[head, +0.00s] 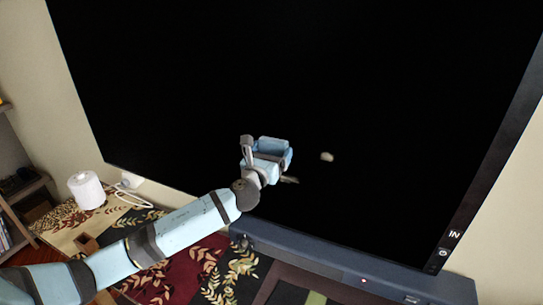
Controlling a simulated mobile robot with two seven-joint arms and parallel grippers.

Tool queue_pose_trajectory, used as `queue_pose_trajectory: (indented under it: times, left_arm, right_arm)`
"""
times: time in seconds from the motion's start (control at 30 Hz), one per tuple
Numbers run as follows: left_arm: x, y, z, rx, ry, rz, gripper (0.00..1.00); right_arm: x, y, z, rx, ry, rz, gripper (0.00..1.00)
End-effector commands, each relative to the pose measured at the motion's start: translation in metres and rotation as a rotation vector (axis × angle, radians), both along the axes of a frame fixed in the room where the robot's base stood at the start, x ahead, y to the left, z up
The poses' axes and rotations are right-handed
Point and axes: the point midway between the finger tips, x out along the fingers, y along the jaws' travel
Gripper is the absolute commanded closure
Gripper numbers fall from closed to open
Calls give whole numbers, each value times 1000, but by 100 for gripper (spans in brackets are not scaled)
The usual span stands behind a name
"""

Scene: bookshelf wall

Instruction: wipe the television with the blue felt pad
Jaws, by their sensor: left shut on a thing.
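The television (300,70) is a large black screen that fills most of the head view. A pale smudge (327,157) shows on the screen just right of my left gripper (266,152). Another thin pale smudge (290,180) shows just below the gripper, partly hidden by it. My left gripper is shut on the blue felt pad (274,144) and holds it in front of the lower middle of the screen. I cannot tell whether the pad touches the glass. My right gripper is not in view.
A dark blue-grey bar-shaped unit (350,272) runs below the television. A white cylinder (86,190) stands at left on a surface with a leaf-patterned cloth (235,272). Shelves (20,185) stand at the far left. The screen's front is otherwise clear.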

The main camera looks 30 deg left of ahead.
Motion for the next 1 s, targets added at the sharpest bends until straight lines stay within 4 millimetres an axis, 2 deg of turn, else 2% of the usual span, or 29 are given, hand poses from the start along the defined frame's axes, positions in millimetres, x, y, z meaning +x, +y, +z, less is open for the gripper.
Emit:
queue_pose_trajectory:
  times: [0.4,0.67,1.0]
  left_arm:
    - [5,-31,0,-2,0,-1,29]
    - [5,-41,0,-2,0,-3,29]
    - [5,-68,0,-1,0,-3,29]
  right_arm:
    - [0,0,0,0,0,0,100]
    - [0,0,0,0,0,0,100]
    - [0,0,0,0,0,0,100]
